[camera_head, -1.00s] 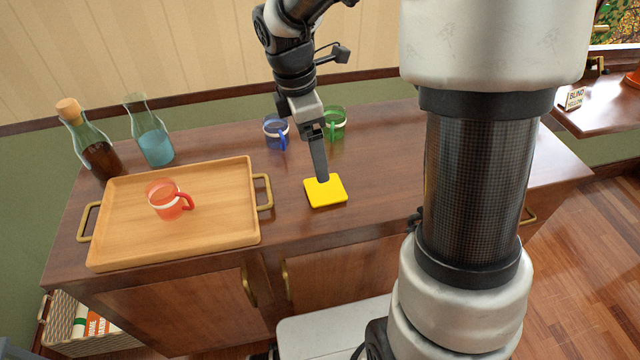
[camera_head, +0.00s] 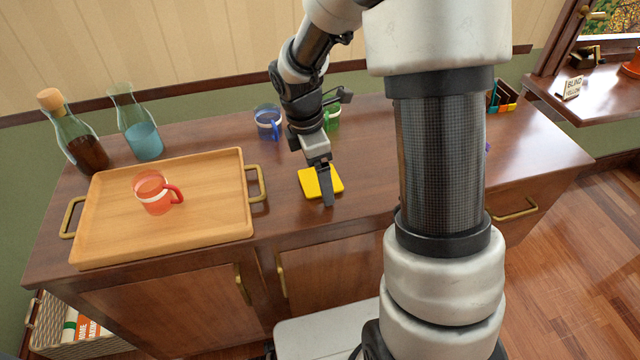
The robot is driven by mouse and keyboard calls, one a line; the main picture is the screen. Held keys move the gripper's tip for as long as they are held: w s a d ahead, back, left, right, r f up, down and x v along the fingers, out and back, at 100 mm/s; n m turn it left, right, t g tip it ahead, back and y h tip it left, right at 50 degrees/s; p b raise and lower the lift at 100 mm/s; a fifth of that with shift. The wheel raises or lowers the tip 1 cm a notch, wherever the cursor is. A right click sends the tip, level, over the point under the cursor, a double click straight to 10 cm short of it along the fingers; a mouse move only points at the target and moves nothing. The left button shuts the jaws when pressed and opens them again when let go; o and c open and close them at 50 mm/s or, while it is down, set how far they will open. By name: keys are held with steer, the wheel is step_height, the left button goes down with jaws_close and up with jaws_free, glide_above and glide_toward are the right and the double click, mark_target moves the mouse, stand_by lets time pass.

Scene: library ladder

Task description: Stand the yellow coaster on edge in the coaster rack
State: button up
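The yellow coaster (camera_head: 308,184) lies flat on the wooden cabinet top, to the right of the tray. My gripper (camera_head: 328,202) points down with its fingers in front of the coaster's right part, near its front edge. The fingers overlap in this view, so I cannot tell whether they are open or shut, or whether they touch the coaster. A small dark holder with coloured strips (camera_head: 506,100), apparently the coaster rack, stands at the back right of the cabinet top, partly hidden by my column.
A wooden tray (camera_head: 215,222) with a red mug (camera_head: 152,193) is on the left. Two bottles (camera_head: 75,135) (camera_head: 139,128) stand behind it. A blue mug (camera_head: 268,121) and a green mug (camera_head: 332,117) stand behind my gripper. A small purple thing (camera_head: 487,147) shows beside my column.

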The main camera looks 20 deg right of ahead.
steer(key=shift+f, duration=0.1)
stand_by(0.4)
steer(key=c, duration=1.1)
